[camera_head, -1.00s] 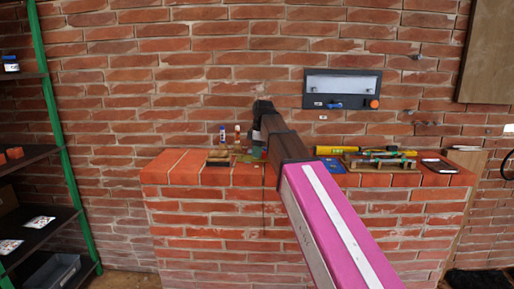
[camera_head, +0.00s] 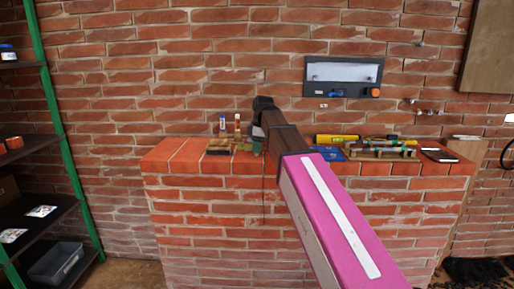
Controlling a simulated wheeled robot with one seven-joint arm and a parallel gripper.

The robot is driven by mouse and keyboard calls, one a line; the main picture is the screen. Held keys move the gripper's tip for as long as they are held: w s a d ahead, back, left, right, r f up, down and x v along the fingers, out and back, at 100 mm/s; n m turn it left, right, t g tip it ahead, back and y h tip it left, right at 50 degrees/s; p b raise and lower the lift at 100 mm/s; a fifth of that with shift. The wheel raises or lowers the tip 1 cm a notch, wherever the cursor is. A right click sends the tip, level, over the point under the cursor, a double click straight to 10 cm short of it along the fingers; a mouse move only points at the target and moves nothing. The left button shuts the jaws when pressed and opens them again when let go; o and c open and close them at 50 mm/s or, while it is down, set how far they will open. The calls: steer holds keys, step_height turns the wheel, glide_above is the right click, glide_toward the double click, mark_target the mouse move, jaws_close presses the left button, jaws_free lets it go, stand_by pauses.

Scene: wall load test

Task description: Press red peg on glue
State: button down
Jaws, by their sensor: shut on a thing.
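My gripper (camera_head: 262,104) is at the end of my dark and magenta arm, in front of the brick wall and above the brick ledge (camera_head: 187,155). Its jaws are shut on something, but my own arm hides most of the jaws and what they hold. A small greenish patch (camera_head: 257,148) shows just below the gripper; I cannot tell what it is. I cannot make out the red peg or the glue on the wall. Several small light fixtures (camera_head: 420,112) stick out of the wall on the right.
On the ledge stand two small bottles (camera_head: 237,126) by a wooden block (camera_head: 218,147), left of my arm. A yellow tool (camera_head: 337,139), a tool tray (camera_head: 380,152) and a dark flat device (camera_head: 439,156) lie right. A wall box (camera_head: 343,76) hangs above. A shelf (camera_head: 62,150) stands left.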

steer(key=shift+f, duration=0.55)
stand_by(1.9)
steer(key=c, duration=0.8)
jaws_free()
steer(key=shift+r, duration=0.1)
steer(key=shift+r, duration=2.95)
